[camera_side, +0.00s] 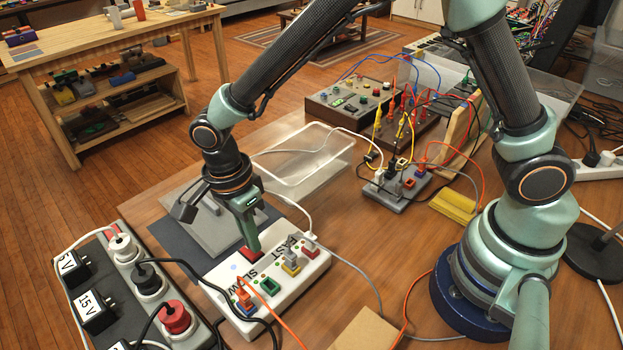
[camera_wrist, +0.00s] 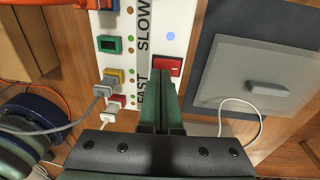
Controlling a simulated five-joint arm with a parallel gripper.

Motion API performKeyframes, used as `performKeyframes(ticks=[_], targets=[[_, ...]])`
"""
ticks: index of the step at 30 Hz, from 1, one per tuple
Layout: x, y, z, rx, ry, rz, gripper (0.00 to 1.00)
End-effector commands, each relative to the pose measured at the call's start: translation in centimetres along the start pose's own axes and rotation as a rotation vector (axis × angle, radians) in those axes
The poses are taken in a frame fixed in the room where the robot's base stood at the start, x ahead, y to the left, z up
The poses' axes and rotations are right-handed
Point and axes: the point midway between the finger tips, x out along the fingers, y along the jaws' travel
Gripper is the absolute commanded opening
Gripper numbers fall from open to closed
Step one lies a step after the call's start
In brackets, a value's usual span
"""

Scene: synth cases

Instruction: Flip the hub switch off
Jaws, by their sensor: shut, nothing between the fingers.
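The hub is a white box (camera_side: 312,268) on the table, marked FAST and SLOW, with coloured ports along one side. Its red rocker switch (camera_side: 246,256) is partly hidden by my fingers; in the wrist view the switch (camera_wrist: 172,66) lies just beyond the fingertips. A blue light (camera_wrist: 170,36) glows beside it. My gripper (camera_side: 254,248) is shut and empty, pointing down at the switch. In the wrist view my gripper (camera_wrist: 159,80) overlaps the switch's near edge. I cannot tell whether the tips touch it or which way the rocker is tilted.
A dark power strip (camera_side: 140,262) with adapters and plugs stands left of the hub. A grey plate with a handle (camera_side: 207,225) lies on a dark mat behind. A clear tray (camera_side: 303,160) stands further back. Cables cross the hub's front.

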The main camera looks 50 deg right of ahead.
Motion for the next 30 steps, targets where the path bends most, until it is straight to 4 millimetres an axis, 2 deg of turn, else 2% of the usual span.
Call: performKeyframes(ticks=[4,14,21,30], targets=[[0.7,0.0,0.0,0.000,0.000,0.000,0.00],[0.8,0.1,0.1,0.000,0.000,0.000,0.00],[2.1,1.1,0.1,-0.003,0.003,0.002,0.00],[2.2,1.1,0.2,-0.007,0.004,0.003,0.00]])
